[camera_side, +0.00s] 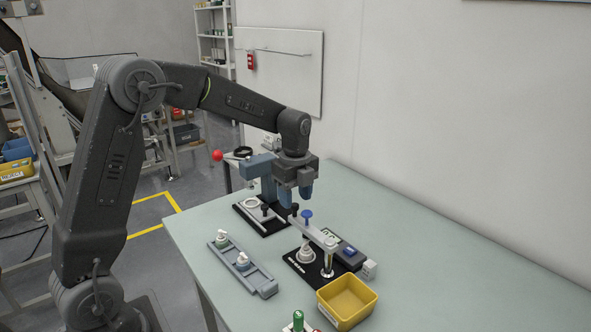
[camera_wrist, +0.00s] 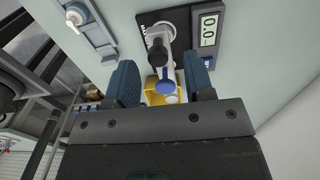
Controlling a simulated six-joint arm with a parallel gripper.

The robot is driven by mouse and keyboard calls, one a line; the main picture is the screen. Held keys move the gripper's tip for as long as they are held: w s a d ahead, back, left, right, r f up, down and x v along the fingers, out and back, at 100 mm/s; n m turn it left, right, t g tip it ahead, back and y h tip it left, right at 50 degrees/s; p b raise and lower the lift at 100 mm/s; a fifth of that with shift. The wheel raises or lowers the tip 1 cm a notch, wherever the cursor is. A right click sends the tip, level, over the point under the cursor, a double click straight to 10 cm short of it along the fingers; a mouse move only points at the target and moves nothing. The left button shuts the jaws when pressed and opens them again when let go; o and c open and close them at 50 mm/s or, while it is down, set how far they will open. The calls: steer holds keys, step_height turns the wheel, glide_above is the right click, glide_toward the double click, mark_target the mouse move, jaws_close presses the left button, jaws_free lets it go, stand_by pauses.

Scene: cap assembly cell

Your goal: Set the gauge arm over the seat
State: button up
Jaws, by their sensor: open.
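My gripper (camera_side: 298,200) is open just above the knob end. In the wrist view the blue knob (camera_wrist: 166,88) and black knob (camera_wrist: 157,53) show between the open blue fingers, with no contact visible.
The gauge's readout (camera_wrist: 209,25) shows 0.0. A yellow bin (camera_side: 347,310) and a small white block (camera_side: 370,268) stand near the gauge. A grey tray (camera_side: 262,280) with white-topped parts lies to the left. A blue-grey fixture (camera_side: 258,165) stands behind. The table's right side is clear.

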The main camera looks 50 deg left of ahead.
step_height(320, 180, up, 12)
steer(key=shift+r, duration=0.2)
stand_by(0.4)
steer(key=s+d+r+n+t, duration=0.25)
steer(key=s+d+n, duration=0.35)
steer(key=s+n, duration=0.45)
steer(key=s+d+f+n+t, duration=0.1)
steer(key=s+f+n, duration=0.2)
steer(key=s, duration=0.3)
steer(key=s+d+f+n+t, duration=0.2)
steer(key=s+f+n, duration=0.1)
steer(key=s, duration=0.4)
steer(key=shift+s+d+n, duration=0.2)
steer(key=shift+d+n, duration=0.05)
steer(key=shift+n, duration=0.6)
